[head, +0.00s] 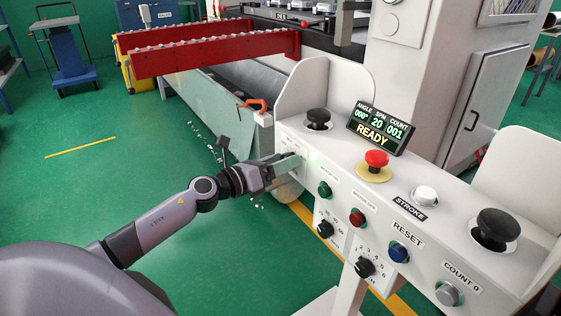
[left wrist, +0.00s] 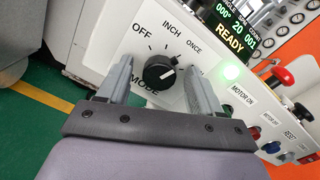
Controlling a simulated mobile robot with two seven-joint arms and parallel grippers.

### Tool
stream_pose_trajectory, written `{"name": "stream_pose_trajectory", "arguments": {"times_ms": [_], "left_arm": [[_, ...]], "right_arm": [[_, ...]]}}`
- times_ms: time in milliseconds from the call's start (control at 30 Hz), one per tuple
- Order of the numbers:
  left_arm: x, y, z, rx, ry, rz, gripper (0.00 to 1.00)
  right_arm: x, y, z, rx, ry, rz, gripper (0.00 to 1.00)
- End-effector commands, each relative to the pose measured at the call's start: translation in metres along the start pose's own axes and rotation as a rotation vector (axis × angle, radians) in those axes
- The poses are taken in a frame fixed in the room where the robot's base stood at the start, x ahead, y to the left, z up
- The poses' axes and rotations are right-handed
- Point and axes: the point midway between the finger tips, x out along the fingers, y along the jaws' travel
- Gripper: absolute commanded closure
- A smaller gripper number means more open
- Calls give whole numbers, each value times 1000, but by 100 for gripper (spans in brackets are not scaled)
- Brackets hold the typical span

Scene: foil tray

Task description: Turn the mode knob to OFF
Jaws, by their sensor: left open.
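The mode knob (left wrist: 159,73) is a round black knob on the white control panel (left wrist: 110,55), with a white mark on it. Around it are the labels OFF, INCH and ONCE, and MODE below. A further label is mostly hidden behind the right finger. The white mark lies on the knob's right side, turned away from OFF; its exact setting is hard to tell. My left gripper (head: 294,160) is at the panel's left end, open, its fingers on either side of the knob in the left wrist view. I cannot tell whether they touch it. The head view hides the knob.
A green lamp glows beside the knob. The panel also carries a red emergency button (head: 376,159), black palm buttons (head: 497,225), small coloured buttons, two lower dials (head: 325,229) and a READY display (head: 375,128). Open green floor lies left of the panel.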

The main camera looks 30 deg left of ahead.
Motion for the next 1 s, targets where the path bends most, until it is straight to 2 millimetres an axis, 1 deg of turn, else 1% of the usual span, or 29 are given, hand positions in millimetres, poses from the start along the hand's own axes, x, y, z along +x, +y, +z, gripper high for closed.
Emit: {"name": "stream_pose_trajectory", "arguments": {"times_ms": [300,333,367,400,467,500,767,1000], "left_arm": [[2,0,0,0,0,0,35],[2,0,0,0,0,0,41],[2,0,0,0,0,0,51],[2,0,0,0,0,0,64],[2,0,0,0,0,0,84],[2,0,0,0,0,0,91],[2,0,1,-19,1,1,91],[2,0,2,-121,5,3,91]], "right_arm": [[-1,-2,1,7,-3,0,57],[-1,-1,1,7,-3,0,57],[-2,-1,1,7,-2,0,57],[-2,-1,0,7,-2,0,57],[-1,-1,0,7,-2,0,57],[-1,-1,0,7,-2,0,57],[-2,-1,-4,6,3,1,57],[-7,-1,-13,5,6,1,57]]}}
